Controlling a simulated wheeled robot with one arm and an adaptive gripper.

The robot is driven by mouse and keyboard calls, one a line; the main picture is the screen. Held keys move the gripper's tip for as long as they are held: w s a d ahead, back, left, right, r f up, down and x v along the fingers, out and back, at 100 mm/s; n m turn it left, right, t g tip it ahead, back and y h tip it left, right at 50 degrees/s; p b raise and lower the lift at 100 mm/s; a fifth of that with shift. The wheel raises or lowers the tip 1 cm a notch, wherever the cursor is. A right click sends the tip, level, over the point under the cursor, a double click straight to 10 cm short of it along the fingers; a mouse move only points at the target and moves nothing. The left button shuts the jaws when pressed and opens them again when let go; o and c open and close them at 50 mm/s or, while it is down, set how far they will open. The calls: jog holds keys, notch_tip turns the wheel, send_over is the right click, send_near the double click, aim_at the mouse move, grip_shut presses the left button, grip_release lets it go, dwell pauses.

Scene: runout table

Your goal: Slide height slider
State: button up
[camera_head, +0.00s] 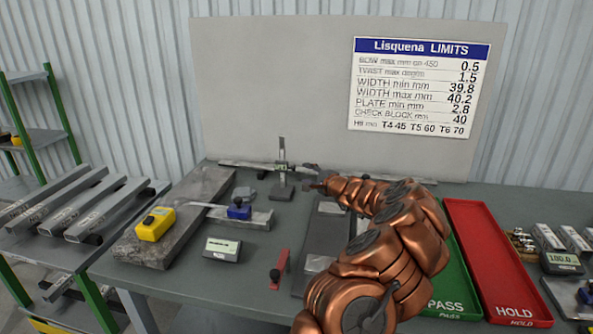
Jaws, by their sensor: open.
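A height gauge (282,173) stands upright near the back of the table, a thin dark post on a small base with a small slider part low on the post. My copper-coloured arm reaches in from the lower right. My gripper (309,177) is small and dark in this view, open, just to the right of the gauge post at about the height of its lower part. No thing shows between its fingers. I cannot tell whether a finger touches the slider.
A grey stone slab (190,195) with a yellow device (155,224) lies left. Green (455,275) and red (490,245) trays lie right of my arm. A board stands behind.

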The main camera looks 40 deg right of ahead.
aim_at(295, 168)
jog(key=shift+p+x, duration=1.3)
jog(key=shift+x, duration=2.5)
jog(key=shift+d, duration=0.1)
grip_shut()
